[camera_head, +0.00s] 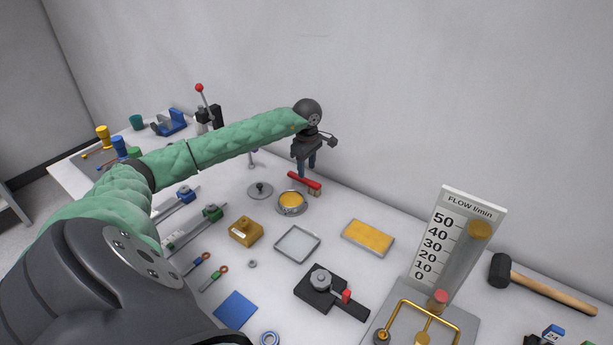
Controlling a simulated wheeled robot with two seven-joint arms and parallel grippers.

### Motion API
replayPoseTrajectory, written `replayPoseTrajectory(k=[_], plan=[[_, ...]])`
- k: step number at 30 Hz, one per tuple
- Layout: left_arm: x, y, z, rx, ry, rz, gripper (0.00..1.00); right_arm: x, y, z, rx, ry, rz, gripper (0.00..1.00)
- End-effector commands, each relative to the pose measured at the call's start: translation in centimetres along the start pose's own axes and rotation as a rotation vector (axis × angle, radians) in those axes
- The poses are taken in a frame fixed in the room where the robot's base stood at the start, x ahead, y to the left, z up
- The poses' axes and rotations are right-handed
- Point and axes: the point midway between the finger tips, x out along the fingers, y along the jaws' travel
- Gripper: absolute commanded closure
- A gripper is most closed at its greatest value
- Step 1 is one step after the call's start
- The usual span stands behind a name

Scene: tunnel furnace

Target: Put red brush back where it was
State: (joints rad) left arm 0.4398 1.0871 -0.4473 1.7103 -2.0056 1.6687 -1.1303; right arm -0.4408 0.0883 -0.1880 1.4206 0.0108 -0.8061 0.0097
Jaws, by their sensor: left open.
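The red brush (304,182) lies at the back of the white table, near the wall, with its tan bristle end towards the right. My left gripper (304,171) points down at the brush, with its fingertips just above or behind the red handle. Its jaws are open, and I cannot tell whether the fingers touch the brush. My left arm reaches in from the left across the table. My right gripper is not in this view.
A round tin with yellow contents (291,203) and a grey lid (260,190) sit close to the brush. A yellow-filled tray (368,238) lies nearer right. A flow gauge (455,240) stands upright at the right, beside a mallet (540,287). The wall is close behind.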

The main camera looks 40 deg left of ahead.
Motion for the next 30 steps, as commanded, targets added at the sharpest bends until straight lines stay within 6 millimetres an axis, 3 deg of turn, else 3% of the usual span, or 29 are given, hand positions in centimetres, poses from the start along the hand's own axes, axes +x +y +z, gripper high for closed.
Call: replayPoseTrajectory(k=[3,10,18,30], plan=[[-2.3,0.0,0.0,0.001,0.001,0.000,0.57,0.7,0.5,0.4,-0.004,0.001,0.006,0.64],[-4.6,0.0,0.0,0.001,-0.001,0.000,0.57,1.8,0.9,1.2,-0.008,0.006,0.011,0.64],[-5.1,0.0,0.0,0.000,0.000,-0.001,0.57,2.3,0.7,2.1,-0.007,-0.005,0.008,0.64],[-5.0,0.0,0.0,0.000,-0.001,-0.001,0.57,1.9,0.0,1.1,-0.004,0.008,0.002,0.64]])
